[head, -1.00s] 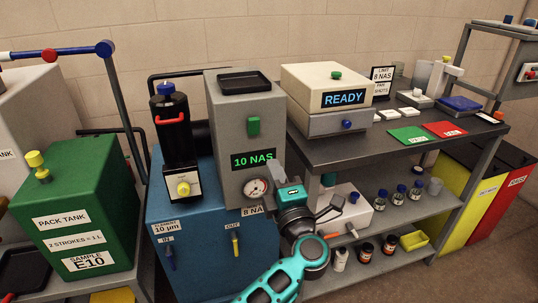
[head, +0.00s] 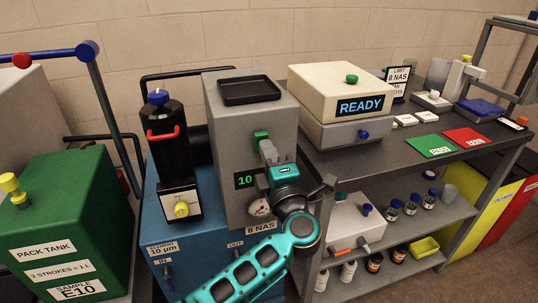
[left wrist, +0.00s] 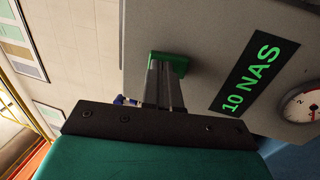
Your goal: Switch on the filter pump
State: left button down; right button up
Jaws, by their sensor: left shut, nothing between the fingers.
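The filter pump is a blue cabinet (head: 165,225) with a grey control box (head: 235,125) and a black filter housing (head: 165,145). A green rocker or button (head: 261,136) is on the upper front of the grey box. The display below (head: 243,180) reads "10" in the head view, partly hidden by my gripper; in the left wrist view it reads 10 NAS (left wrist: 252,77). My left gripper (head: 267,152) is shut and empty, its fingertips at the green button. The left wrist view shows the closed fingers (left wrist: 162,84) against or just before the button (left wrist: 169,62); contact is unclear.
A pressure gauge (head: 259,207) is low on the grey box. A bench (head: 420,138) to the right carries a READY instrument (head: 345,92) and green and red mats. A green pack tank (head: 60,215) stands at the left. The bench edge is close to my left wrist.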

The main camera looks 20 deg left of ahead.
pick_arm(q)
jog(key=shift+w+a+r, duration=0.1)
jog(key=shift+w+a, duration=0.1)
jog(key=shift+w, duration=0.05)
jog(key=shift+w+a+r+p, duration=0.1)
jog(key=shift+w+r+p, duration=0.1)
jog(key=shift+r+p, duration=0.25)
jog(key=shift+f, duration=0.2)
